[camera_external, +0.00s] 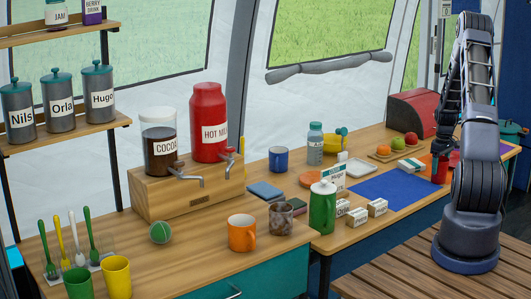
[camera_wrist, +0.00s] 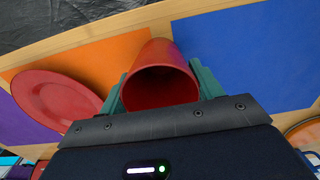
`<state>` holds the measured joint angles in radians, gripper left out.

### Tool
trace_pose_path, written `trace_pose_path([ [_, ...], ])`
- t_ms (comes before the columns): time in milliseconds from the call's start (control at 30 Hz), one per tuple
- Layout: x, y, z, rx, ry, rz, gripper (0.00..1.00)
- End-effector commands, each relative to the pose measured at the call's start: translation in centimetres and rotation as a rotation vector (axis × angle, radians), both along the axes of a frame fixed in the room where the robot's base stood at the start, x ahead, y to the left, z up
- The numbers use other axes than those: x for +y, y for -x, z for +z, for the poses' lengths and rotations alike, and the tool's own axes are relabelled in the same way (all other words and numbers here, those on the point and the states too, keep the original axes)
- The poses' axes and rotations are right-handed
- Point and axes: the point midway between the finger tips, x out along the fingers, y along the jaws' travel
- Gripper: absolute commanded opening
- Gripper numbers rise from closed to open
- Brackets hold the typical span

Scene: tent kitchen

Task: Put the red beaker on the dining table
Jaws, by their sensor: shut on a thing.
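The red beaker (camera_wrist: 158,84) is between the two green fingers of my gripper (camera_wrist: 160,92) in the wrist view, its open mouth facing the camera. My gripper is shut on it. In the external view the beaker (camera_external: 439,171) is below my gripper (camera_external: 441,152), upright at the right part of the dining table (camera_external: 342,231). It is at the orange mat (camera_wrist: 97,62), close to the edge of the blue mat (camera_wrist: 245,58). Whether its base touches the table I cannot tell. Its lower part is hidden in the wrist view.
A red plate (camera_wrist: 57,98) lies left of the beaker in the wrist view. In the external view a board with fruit (camera_external: 396,151), a red bread box (camera_external: 413,112), small white boxes (camera_external: 377,207) and a green pot (camera_external: 322,208) stand on the table. The blue mat (camera_external: 388,189) is bare.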

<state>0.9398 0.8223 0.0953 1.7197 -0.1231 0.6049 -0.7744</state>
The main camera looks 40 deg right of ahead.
Motion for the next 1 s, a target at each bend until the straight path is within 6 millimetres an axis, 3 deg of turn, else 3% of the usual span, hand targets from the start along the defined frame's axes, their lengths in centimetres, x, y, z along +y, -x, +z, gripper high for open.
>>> trace_pose_path([
  [33,0.0,0.0,-0.1,0.000,0.000,0.000,0.67],
  [133,0.0,0.0,-0.1,0.000,0.000,0.000,0.86],
  [567,0.0,0.0,0.8,-0.001,0.001,0.000,0.87],
  [1000,-0.1,0.0,8.7,-0.002,0.003,0.000,0.87],
])
